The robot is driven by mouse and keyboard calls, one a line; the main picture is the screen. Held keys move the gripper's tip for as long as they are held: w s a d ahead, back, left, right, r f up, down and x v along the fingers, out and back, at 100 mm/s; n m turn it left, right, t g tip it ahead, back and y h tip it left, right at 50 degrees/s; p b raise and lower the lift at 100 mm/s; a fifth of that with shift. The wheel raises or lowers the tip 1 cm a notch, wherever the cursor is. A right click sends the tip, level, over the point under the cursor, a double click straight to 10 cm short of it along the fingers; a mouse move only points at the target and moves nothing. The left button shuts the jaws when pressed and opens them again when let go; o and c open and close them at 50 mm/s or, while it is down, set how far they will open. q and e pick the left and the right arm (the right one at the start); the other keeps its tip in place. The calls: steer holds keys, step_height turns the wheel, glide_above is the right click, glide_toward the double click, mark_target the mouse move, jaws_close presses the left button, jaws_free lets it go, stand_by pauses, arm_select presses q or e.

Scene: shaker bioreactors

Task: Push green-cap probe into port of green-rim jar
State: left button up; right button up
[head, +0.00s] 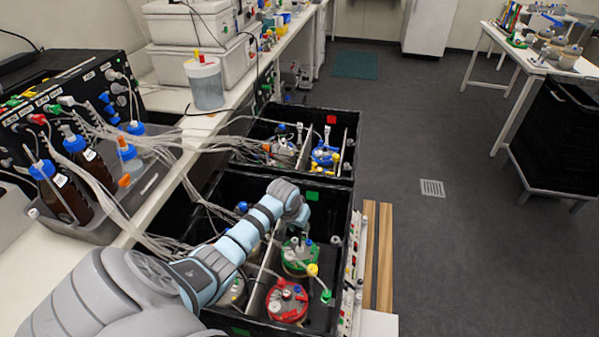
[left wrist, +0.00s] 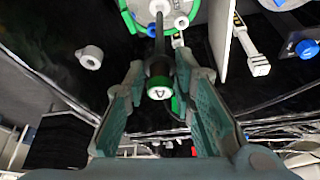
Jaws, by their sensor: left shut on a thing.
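The green-rim jar (head: 288,268) stands in the near black crate, partly behind my left arm in the head view. Its green rim (left wrist: 130,24) also shows at the top of the left wrist view. My left gripper (left wrist: 160,72) is shut on the green-cap probe, a dark rod whose cap (left wrist: 160,93) is marked with a letter and faces the wrist camera. The rod runs towards a pale ring on the jar lid; I cannot tell whether its tip is inside. My right gripper is not in view.
A red-rim jar (head: 287,302) stands nearer in the same crate (head: 344,205), beside a pale divider (head: 262,280). Yellow (head: 312,270) and green (head: 326,296) caps stand close by. A second crate (head: 262,128) lies behind. Tubes (head: 190,155) hang along the left.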

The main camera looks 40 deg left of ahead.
arm_select(q)
steer(key=shift+f+b, duration=0.35)
steer(key=shift+f, duration=0.4)
steer(key=shift+p, duration=0.35)
stand_by(0.4)
steer(key=shift+f+b, duration=2)
steer(key=shift+f, duration=1.5)
stand_by(3.0)
